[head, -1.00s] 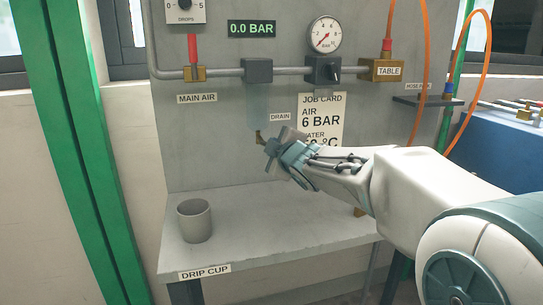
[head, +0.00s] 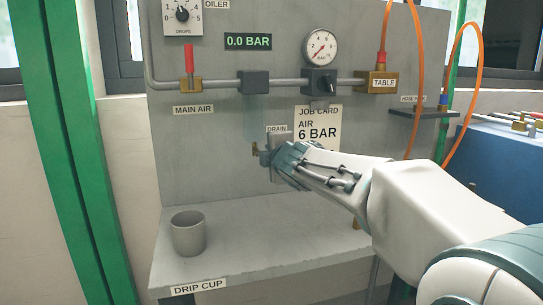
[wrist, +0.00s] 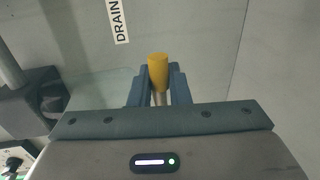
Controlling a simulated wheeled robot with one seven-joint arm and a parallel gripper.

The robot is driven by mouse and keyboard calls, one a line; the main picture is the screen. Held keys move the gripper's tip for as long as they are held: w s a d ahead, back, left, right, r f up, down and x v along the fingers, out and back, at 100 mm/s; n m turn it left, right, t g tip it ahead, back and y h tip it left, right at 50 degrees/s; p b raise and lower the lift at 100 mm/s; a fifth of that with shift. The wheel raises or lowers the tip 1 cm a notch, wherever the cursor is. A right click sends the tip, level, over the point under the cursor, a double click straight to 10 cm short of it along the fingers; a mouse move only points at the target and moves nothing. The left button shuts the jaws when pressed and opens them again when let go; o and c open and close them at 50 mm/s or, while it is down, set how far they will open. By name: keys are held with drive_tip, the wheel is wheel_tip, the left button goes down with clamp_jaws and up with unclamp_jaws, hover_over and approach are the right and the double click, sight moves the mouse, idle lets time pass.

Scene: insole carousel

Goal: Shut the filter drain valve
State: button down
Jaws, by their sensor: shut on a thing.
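The filter drain valve has a small brass body (head: 256,150) below the filter's translucent bowl (head: 257,107), left of the DRAIN label (head: 277,129). Its yellow lever (wrist: 158,66) shows in the wrist view between the two fingers of my gripper (wrist: 157,86). My gripper is shut on this lever. In the head view my gripper (head: 272,152) is at the valve, just under the DRAIN label, and hides the lever. The wrist view shows the DRAIN label (wrist: 119,18) up and left of the lever.
A grey cup (head: 188,233) stands on the bench (head: 270,240) at the left. The job card (head: 320,122) is partly behind my arm. Above are the main air valve with a red lever (head: 190,60), the gauge (head: 320,47) and the table valve (head: 382,82). An orange hose hangs at the right.

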drive_tip(key=c, duration=1.4)
unclamp_jaws()
drive_tip(key=shift+c, duration=0.2)
drive_tip(key=p+v, duration=0.5)
drive_tip(key=v, duration=0.9)
drive_tip(key=shift+r, duration=0.1)
